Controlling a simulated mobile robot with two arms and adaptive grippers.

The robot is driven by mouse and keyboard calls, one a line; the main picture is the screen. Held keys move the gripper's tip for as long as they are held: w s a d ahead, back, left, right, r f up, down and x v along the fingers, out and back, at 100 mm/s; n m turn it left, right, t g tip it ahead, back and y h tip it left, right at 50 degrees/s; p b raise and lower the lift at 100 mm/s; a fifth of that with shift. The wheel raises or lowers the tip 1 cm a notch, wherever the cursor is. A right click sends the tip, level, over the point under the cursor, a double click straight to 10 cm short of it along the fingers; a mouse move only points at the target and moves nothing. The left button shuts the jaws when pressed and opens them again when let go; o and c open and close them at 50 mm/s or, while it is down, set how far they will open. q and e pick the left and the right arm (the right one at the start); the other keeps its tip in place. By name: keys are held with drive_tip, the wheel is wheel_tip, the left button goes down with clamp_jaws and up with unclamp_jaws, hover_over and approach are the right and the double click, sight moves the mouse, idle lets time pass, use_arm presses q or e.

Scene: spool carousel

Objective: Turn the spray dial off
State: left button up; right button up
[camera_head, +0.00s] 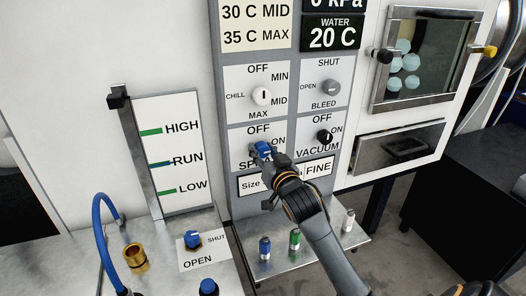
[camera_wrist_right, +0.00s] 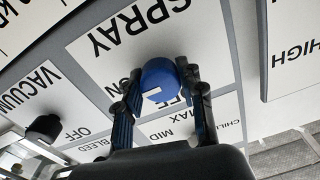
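The spray dial is a blue knob (camera_head: 263,147) on the lower left panel of the grey control column, with OFF above it and ON to its right. My right gripper (camera_head: 262,152) is at this dial and covers part of the SPRAY label. In the right wrist view the blue spray dial (camera_wrist_right: 160,78) sits between the two fingertips of my right gripper (camera_wrist_right: 161,76), which look closed against its sides. A short white mark shows on the dial, between the ON and OFF sides; its exact setting is hard to read. My left gripper is not in view.
A black vacuum dial (camera_head: 324,136) is close right of the spray dial. A white chill dial (camera_head: 262,96) and grey bleed dial (camera_head: 330,88) are above. Small bottles (camera_head: 294,241) stand on the shelf below. A blue OPEN/SHUT knob (camera_head: 193,239) is at lower left.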

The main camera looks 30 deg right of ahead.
drive_tip(key=shift+c, duration=0.9)
drive_tip(key=n+p, duration=0.3)
drive_tip(key=shift+r, duration=0.2)
drive_tip(key=n+p, duration=0.3)
drive_tip(key=n, duration=0.2)
drive_tip(key=shift+n, duration=0.4)
drive_tip(key=n+p, duration=0.2)
drive_tip(key=n, duration=0.2)
drive_tip(key=shift+f+n+p, duration=0.15)
drive_tip(key=shift+n+p, duration=0.65)
drive_tip(key=shift+n, duration=1.6)
